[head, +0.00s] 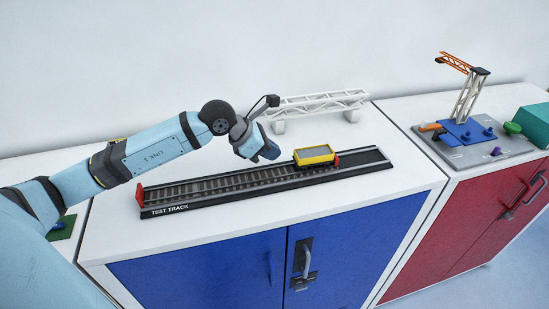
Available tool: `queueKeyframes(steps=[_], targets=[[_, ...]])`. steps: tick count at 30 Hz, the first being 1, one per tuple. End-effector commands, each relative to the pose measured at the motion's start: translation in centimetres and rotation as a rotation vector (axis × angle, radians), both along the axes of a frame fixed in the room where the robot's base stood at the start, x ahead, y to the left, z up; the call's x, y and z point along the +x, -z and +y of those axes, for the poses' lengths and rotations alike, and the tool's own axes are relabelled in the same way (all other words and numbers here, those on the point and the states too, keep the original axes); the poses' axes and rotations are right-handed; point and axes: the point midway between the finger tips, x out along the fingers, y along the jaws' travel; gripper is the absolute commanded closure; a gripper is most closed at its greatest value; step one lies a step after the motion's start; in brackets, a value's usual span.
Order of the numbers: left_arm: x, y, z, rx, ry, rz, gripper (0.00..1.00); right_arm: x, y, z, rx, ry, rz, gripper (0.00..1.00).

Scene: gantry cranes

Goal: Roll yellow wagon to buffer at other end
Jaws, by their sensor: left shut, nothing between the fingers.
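The yellow wagon (315,157) is an open-topped box with a grey inside. It stands upright on the dark test track (225,186), near the right end of the rails. A red buffer (337,159) is close against or touching its right end; I cannot tell which. Another red buffer (140,194) stands at the track's left end. My left gripper (269,153) is shut and empty, above the track just left of the wagon, with a small gap between them. Its fingertips are partly hidden by the gripper body. My right gripper is not in view.
A white lattice girder (318,103) on low feet lies behind the track. On the red cabinet at right, a grey board (470,151) carries an orange and white crane (468,95) on a blue base. The rails between the wagon and the left buffer are clear.

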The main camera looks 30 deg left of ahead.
Motion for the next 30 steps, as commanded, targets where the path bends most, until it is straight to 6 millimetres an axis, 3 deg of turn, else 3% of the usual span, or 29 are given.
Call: queueKeyframes(steps=[6, 13, 19, 30], targets=[[-2.7, -3.3, 2.6, 0.006, 0.001, -0.001, 1.0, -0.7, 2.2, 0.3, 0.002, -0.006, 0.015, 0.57], [-4.6, -6.0, 4.3, 0.003, -0.001, 0.0, 1.0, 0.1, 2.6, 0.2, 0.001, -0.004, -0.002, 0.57], [-5.3, -7.0, 4.7, 0.0, 0.001, 0.0, 1.0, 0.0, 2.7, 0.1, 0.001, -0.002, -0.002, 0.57], [-5.3, -7.1, 4.7, -0.001, 0.001, -0.001, 1.0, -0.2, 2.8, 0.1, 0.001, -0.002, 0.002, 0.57]])
